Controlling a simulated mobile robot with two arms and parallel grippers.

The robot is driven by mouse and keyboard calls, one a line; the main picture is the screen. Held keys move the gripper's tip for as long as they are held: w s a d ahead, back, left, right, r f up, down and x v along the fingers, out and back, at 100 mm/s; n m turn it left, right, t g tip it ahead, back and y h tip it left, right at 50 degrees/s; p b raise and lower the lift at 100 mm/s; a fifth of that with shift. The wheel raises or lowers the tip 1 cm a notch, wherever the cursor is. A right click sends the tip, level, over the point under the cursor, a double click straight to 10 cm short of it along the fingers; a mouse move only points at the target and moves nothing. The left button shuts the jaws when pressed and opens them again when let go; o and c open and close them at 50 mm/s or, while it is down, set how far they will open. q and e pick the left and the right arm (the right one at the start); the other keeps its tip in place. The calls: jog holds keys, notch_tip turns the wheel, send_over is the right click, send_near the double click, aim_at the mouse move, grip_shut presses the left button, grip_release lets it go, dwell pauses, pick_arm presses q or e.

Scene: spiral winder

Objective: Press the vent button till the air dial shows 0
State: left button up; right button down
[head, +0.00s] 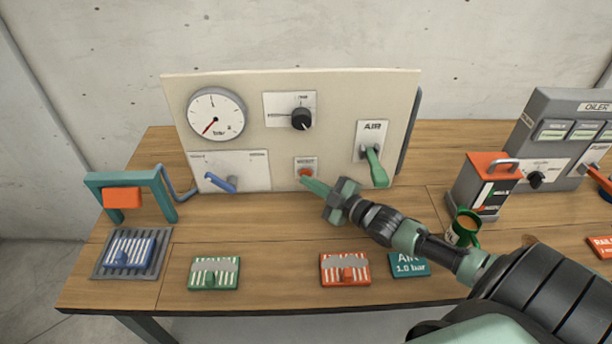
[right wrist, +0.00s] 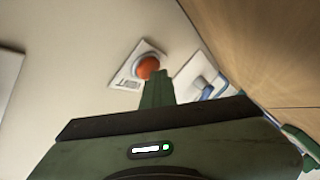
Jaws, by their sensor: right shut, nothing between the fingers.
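The vent button (head: 305,172) is a red-orange knob on a small white plate low on the cream panel. It also shows in the right wrist view (right wrist: 148,67). My right gripper (head: 304,180) is shut and empty, its green fingertips right at the button's lower edge. In the right wrist view the fingertips (right wrist: 160,74) overlap the button's edge; I cannot tell whether they touch or press it. The air dial (head: 215,114), marked bar, is at the panel's upper left. Its red needle points to the lower left; the numbers are too small to read. My left gripper is not in view.
A blue lever (head: 220,183) sits left of the button, a black knob (head: 301,119) above it, and a green AIR lever (head: 376,166) to its right. Colored blocks lie along the front.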

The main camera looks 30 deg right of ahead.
jog(key=shift+s+a+p, duration=0.45)
jog(key=shift+s+p, duration=0.25)
jog(key=shift+s+a+p, duration=0.25)
jog(key=shift+s+p, duration=0.2)
jog(key=shift+p, duration=0.1)
jog(key=shift+s+a+r+p, duration=0.1)
jog(key=shift+s+a+p, duration=0.3)
jog(key=shift+s, duration=0.2)
jog(key=shift+s+a+p, duration=0.3)
jog(key=shift+s+p, duration=0.2)
jog(key=shift+s, duration=0.05)
jog(key=shift+s+a+p, duration=0.3)
jog(key=shift+s+a, duration=0.05)
jog(key=shift+s, duration=0.2)
